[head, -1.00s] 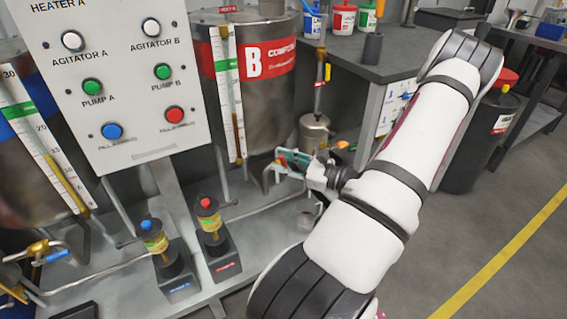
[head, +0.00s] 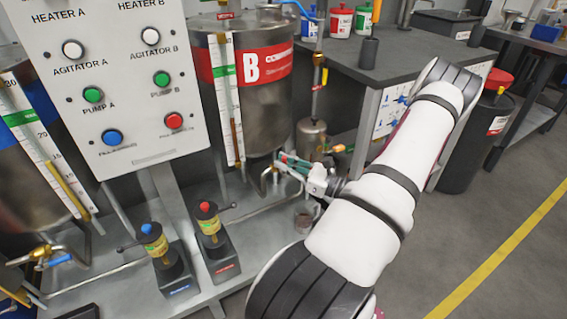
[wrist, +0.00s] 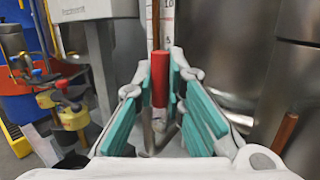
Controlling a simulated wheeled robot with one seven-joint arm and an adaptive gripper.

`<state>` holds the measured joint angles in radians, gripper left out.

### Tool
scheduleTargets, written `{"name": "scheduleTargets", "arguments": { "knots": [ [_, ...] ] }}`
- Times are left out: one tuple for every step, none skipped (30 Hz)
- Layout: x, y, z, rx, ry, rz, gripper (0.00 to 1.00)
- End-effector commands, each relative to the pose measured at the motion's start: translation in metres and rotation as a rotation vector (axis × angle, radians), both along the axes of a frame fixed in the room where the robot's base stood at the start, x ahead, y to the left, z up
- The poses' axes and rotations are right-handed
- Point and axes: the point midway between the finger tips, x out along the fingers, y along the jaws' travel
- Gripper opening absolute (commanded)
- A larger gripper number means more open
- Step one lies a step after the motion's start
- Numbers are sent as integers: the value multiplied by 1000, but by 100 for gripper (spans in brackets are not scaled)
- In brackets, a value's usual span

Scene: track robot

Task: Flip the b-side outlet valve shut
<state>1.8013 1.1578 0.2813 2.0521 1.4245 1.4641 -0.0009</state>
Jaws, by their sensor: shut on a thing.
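The b-side tank (head: 265,105) is a metal drum with a red label marked B, standing behind the control panel. My gripper (head: 288,163) is just below and in front of this tank, at the outlet pipe (head: 264,183). In the wrist view my gripper (wrist: 163,90) has its teal finger pads on either side of a red valve handle (wrist: 160,78). It is shut on that handle, which points up in the wrist picture. The valve body below is mostly hidden by the fingers.
The control panel (head: 110,90) stands left of the tank. A small metal pot (head: 312,138) is right of my gripper. A workbench (head: 425,70) and a black bin (head: 475,140) are further right.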

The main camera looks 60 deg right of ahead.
Motion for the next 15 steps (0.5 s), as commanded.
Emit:
{"name": "scheduleTargets", "arguments": {
  "knots": [
    [0,0,0,2,0,-1,0],
    [0,0,0,2,0,-1,0],
    [0,0,0,2,0,-1,0],
    [0,0,-1,2,0,-1,0],
    [0,0,-1,1,1,-1,0],
    [0,0,-1,1,1,-1,0],
    [0,0,-1,1,1,-1,18],
    [0,0,-1,1,1,-1,25],
    [0,0,-1,1,1,-1,32],
    [0,0,0,1,1,-1,32],
    [0,0,0,1,1,-1,32],
    [0,0,0,0,1,-1,32],
    [0,0,0,0,1,-1,32],
    [0,0,0,0,1,-1,32],
    [0,0,0,0,1,-1,32]
  ]
}}
